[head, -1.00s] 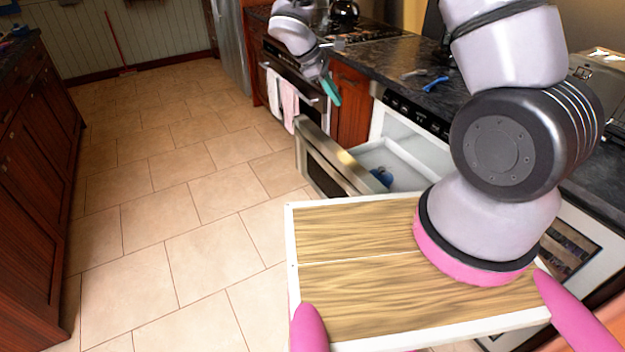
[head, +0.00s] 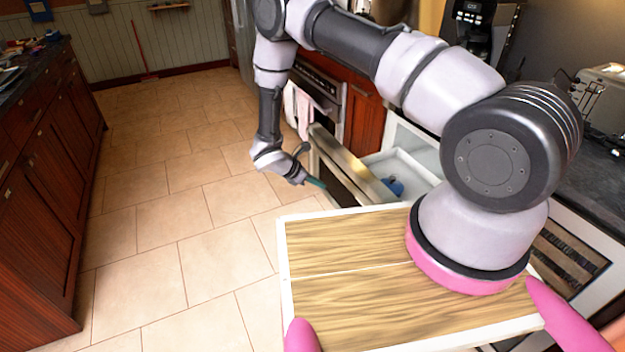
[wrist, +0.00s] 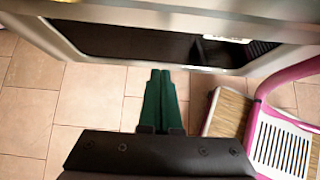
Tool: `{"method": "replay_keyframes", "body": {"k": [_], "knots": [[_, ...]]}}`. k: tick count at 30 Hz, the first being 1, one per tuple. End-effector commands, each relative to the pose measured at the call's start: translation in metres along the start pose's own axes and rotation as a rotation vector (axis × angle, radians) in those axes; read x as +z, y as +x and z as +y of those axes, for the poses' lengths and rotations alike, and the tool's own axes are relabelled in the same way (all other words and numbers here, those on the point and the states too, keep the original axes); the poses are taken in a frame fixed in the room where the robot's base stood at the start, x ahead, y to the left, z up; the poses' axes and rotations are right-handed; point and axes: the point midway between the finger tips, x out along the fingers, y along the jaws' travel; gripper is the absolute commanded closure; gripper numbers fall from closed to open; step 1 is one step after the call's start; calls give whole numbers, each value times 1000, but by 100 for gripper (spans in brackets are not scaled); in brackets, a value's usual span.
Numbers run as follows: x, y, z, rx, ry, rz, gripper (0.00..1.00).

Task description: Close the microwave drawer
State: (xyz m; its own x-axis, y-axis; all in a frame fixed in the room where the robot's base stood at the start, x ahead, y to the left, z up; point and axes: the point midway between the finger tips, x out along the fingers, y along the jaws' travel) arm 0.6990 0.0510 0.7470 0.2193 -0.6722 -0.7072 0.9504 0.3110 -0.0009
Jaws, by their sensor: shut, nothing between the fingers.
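The microwave drawer (head: 345,170) is pulled out from the counter front, with a steel front and a dark window. Its white inside holds a blue object (head: 393,187). My gripper (head: 319,184) hangs on the outer side of the drawer front, low and close to it. In the wrist view the green fingers (wrist: 160,78) are together and empty, pointing at the drawer front's dark panel (wrist: 130,44). I cannot tell whether the fingertips touch it.
A wood cabinet (head: 368,110) and an oven with towels (head: 303,108) stand beyond the drawer. Cabinets (head: 40,190) line the left side. The tiled floor (head: 170,200) between is clear. A coffee maker (head: 482,28) and a toaster (head: 606,92) stand on the right counter.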

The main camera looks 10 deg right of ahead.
Motion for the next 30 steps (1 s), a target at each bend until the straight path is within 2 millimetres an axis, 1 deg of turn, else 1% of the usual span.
{"method": "replay_keyframes", "body": {"k": [1, 6, 9, 12, 18, 30], "knots": [[0, 13, -1, -4, 2, -1, 100], [0, 47, -1, -4, 2, 0, 100], [14, 56, 0, -3, 4, 0, 100], [22, 64, 0, -1, 3, 0, 100], [29, 70, 0, 0, 4, 0, 100], [31, 72, 0, 0, 3, 0, 100]]}}
